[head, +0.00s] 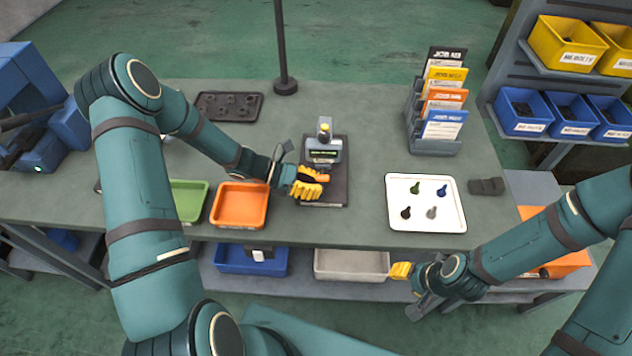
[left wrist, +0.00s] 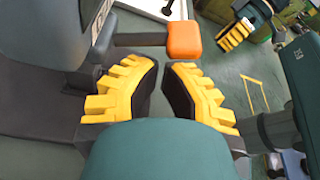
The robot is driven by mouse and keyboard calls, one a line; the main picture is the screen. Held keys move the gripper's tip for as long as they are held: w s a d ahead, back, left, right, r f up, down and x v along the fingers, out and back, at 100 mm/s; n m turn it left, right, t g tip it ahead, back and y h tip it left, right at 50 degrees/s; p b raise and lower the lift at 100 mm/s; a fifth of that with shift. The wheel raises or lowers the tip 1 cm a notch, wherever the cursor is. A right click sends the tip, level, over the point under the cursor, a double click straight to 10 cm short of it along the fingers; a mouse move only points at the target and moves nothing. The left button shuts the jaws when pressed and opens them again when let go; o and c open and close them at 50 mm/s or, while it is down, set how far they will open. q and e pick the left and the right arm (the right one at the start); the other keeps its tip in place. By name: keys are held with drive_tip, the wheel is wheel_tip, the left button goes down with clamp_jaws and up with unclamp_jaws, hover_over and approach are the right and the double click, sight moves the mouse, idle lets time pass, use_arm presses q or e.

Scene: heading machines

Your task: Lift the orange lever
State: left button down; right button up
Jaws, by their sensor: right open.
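The orange lever (head: 323,178) sticks out from the front of a small grey device (head: 322,150) on a dark base plate on the bench. In the left wrist view the orange lever knob (left wrist: 184,40) sits on a dark arm, just beyond the fingertips. My left gripper (head: 308,183) is beside the lever at its left, yellow fingers pointing toward it. In the left wrist view my left gripper (left wrist: 161,68) shows a gap between its fingers with nothing held. My right gripper (head: 402,278) is open and empty in front of the bench edge, away from the lever.
An orange tray (head: 240,222) and a green tray (head: 189,215) lie left of the device. A white tray (head: 455,222) with small coloured parts lies right. A card rack (head: 433,147) stands behind it. A dark pole (head: 281,50) rises behind the device.

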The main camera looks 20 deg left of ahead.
use_arm(q)
drive_tip(key=shift+r, duration=0.1)
drive_tip(key=shift+r+p, duration=0.65)
drive_tip(key=shift+r, duration=0.05)
use_arm(e)
drive_tip(key=shift+r, duration=0.6)
use_arm(q)
drive_tip(key=shift+w, duration=0.1)
drive_tip(key=shift+r, duration=0.1)
use_arm(e)
drive_tip(key=shift+r, duration=0.1)
